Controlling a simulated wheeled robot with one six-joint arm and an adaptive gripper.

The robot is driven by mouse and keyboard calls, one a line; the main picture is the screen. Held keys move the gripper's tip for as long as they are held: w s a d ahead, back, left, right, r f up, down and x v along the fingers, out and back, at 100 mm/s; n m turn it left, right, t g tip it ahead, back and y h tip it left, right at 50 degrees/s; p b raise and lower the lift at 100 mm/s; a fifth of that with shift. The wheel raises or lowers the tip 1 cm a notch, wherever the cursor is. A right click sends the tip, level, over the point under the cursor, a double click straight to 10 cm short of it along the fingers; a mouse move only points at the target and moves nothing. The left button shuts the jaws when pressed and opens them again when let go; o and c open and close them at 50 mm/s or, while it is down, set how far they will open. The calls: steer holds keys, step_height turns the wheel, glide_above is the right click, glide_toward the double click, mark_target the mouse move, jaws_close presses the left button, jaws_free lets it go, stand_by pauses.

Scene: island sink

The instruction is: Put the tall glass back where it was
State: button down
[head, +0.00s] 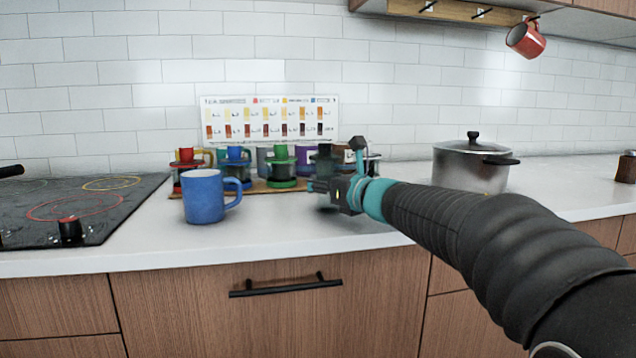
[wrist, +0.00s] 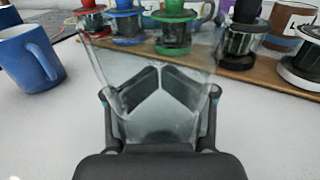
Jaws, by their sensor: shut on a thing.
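The tall glass (wrist: 158,58) is clear and flares toward its top edge in the wrist view. My gripper (wrist: 160,92) is shut on it, with a dark finger pad at each side. In the head view my gripper (head: 328,190) is low over the front of the counter, right of the blue mug. The glass is hard to make out there. I cannot tell whether its base touches the counter.
A blue mug (head: 203,196) stands left of my gripper, also in the wrist view (wrist: 30,62). Behind is a wooden board (wrist: 262,72) with several coloured drippers and cups. A steel pot (head: 470,167) stands right, a cooktop (head: 110,208) left. Bare counter lies in front.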

steer(key=shift+f, duration=0.15)
steer(key=shift+c, duration=1.9)
jaws_free()
steer(key=shift+r, duration=0.25)
steer(key=shift+s+d+f, duration=0.1)
steer(key=shift+s+d, duration=0.15)
steer(key=b+v, duration=0.2)
steer(key=v, duration=0.9)
steer(key=shift+s+d, duration=0.1)
steer(key=shift+s, duration=0.05)
